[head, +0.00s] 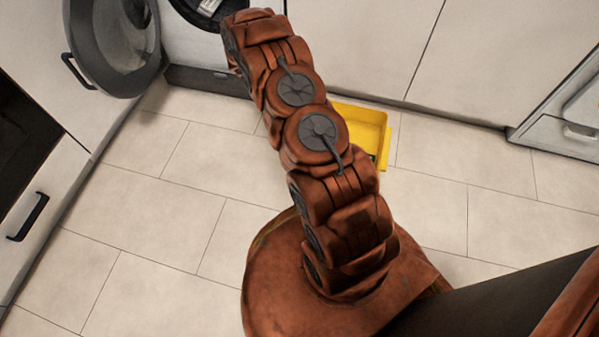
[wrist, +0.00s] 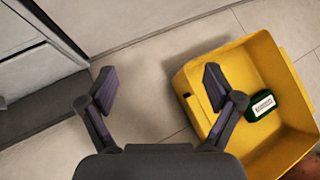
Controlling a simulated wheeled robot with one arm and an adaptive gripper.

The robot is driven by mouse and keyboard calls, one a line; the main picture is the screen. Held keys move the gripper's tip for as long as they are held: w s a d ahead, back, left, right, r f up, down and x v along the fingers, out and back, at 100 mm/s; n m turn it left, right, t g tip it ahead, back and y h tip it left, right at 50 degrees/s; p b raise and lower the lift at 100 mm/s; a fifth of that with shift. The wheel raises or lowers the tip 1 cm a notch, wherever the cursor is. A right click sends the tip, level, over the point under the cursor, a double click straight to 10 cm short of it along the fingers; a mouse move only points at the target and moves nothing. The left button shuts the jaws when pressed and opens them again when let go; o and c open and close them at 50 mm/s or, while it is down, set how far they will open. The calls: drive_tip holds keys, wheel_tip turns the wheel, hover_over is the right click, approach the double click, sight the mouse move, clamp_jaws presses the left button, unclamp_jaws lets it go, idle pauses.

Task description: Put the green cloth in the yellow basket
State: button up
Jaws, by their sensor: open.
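The yellow basket (head: 368,122) stands on the tiled floor by the white cabinets, partly hidden behind my arm in the head view. In the wrist view the basket (wrist: 193,72) is at the right, open side up. A dark green item (wrist: 262,106) with a white label lies inside it; it looks solid and boxy, and I cannot tell that it is a cloth. No other green cloth shows. My gripper (wrist: 158,90) is open and empty, with its right finger overlapping the basket's left side in the picture. The head view does not show my gripper.
An open round washer door (head: 112,45) hangs at the upper left beside the washer opening (head: 205,12). White cabinets (head: 375,40) line the back. A dark plinth (wrist: 40,108) is at the left in the wrist view. Floor tiles (head: 150,230) are clear at front left.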

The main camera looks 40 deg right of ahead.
drive_tip(key=w+a+r+n+t+y, duration=0.3)
drive_tip(key=w+a+r+n+t, duration=0.1)
drive_tip(key=w+a+r+n, duration=0.3)
drive_tip(key=w+a+r+n+t+y, duration=0.25)
drive_tip(key=w+a+r+n, duration=0.25)
drive_tip(key=a+r+n, duration=0.3)
drive_tip(key=s+a+r+n+y, duration=0.3)
drive_tip(key=s+a+r+n, duration=0.2)
drive_tip(key=a+n, duration=0.3)
drive_tip(key=s+a+r+n+y, duration=0.4)
drive_tip(key=a+r+n, duration=0.15)
drive_tip(key=a, duration=0.55)
drive_tip(key=s+a+r+n+g+y, duration=0.1)
drive_tip(key=s+a+n+g, duration=0.35)
drive_tip(key=s, duration=0.75)
drive_tip(key=s+a+r+n+g, duration=0.1)
drive_tip(key=s+a+r+n, duration=0.1)
drive_tip(key=s+n, duration=0.8)
drive_tip(key=s+d+n+g+h, duration=0.1)
drive_tip(key=s+d+n+g, duration=0.1)
drive_tip(key=s, duration=1.1)
drive_tip(key=s+d+n+g+h, duration=0.2)
drive_tip(key=s+d+n+g, duration=0.1)
drive_tip(key=s, duration=1.1)
drive_tip(key=d+n, duration=0.1)
drive_tip(key=n, duration=0.1)
drive_tip(key=shift+d+n, duration=0.3)
drive_tip(key=shift+d, duration=0.05)
